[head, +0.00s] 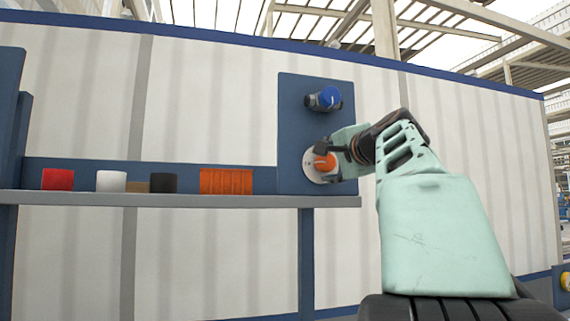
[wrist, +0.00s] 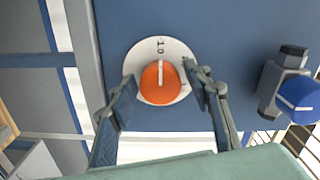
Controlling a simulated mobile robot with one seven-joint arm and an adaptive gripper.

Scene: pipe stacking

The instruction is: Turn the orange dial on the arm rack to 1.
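The orange dial (wrist: 161,82) sits on a round white plate (wrist: 180,49) with dark marks, fixed to a blue panel. A pale pointer line on the dial runs toward the marks at the top of the plate in the wrist view. My gripper (wrist: 160,88) is open, with one finger on each side of the dial; I cannot tell whether either finger touches it. In the head view the dial (head: 325,162) is partly covered by my gripper (head: 326,152), which reaches in from the right.
A blue knob (head: 328,97) on a dark mount sticks out of the panel (head: 291,125) above the dial. Left on the shelf (head: 180,199) stand a red (head: 58,179), a white (head: 111,181) and a black piece (head: 163,183), and an orange ribbed block (head: 226,181).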

